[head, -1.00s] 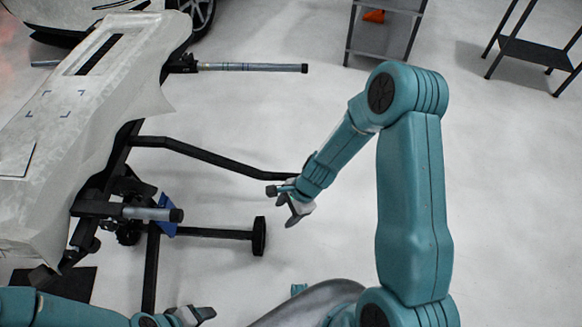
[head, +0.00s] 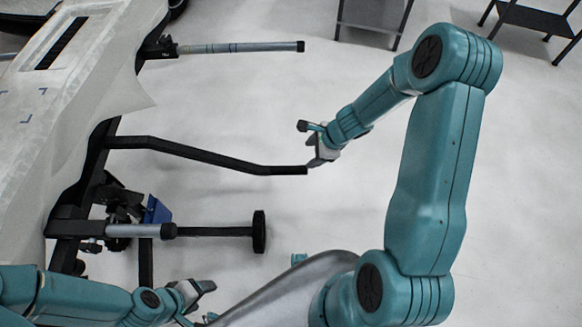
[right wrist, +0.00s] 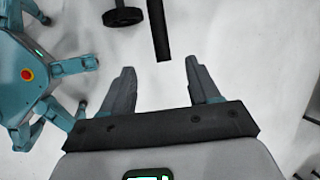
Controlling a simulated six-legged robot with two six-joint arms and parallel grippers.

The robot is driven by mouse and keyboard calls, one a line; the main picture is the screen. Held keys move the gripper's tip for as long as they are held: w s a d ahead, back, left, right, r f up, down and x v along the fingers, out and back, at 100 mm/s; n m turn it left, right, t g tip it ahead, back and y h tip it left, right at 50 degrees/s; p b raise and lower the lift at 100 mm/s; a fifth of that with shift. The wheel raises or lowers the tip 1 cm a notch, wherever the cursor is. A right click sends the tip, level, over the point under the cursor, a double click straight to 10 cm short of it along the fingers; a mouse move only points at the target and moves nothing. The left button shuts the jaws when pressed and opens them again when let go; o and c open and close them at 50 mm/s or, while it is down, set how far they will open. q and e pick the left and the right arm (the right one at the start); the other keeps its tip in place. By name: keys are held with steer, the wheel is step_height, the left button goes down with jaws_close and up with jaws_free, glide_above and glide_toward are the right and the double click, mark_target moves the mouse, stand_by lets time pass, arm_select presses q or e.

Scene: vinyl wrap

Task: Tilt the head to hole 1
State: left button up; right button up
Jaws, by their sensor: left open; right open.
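A pale wrapped panel (head: 60,100) lies on the dark tilting head of a stand at the left in the head view. A long black bar (head: 215,157) runs from it to the right; its free end also shows in the right wrist view (right wrist: 158,25). My right gripper (head: 311,145) is open at that free end; in the right wrist view the bar end lies between and just ahead of its fingertips (right wrist: 160,68). I cannot tell if they touch. My left gripper (head: 200,289) is open and empty, low in the picture. Hole 1 cannot be made out.
A grey pole (head: 240,47) sticks out above the bar, and a shorter grey tube (head: 140,231) below it. A stand foot (head: 259,232) rests on the floor. A shelf (head: 373,14) and a dark table (head: 530,18) stand behind.

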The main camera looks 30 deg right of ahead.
mark_target(292, 169)
steer(key=b+x, duration=0.8)
steer(key=x, duration=0.7)
steer(key=shift+f, duration=0.15)
arm_select(q)
step_height(292, 169, down, 9)
steer(key=shift+s+r, duration=0.2)
steer(key=shift+s, duration=0.05)
arm_select(e)
steer(key=shift+w+a+f, duration=0.15)
steer(key=shift+w+f, duration=0.05)
steer(key=shift+f, duration=0.1)
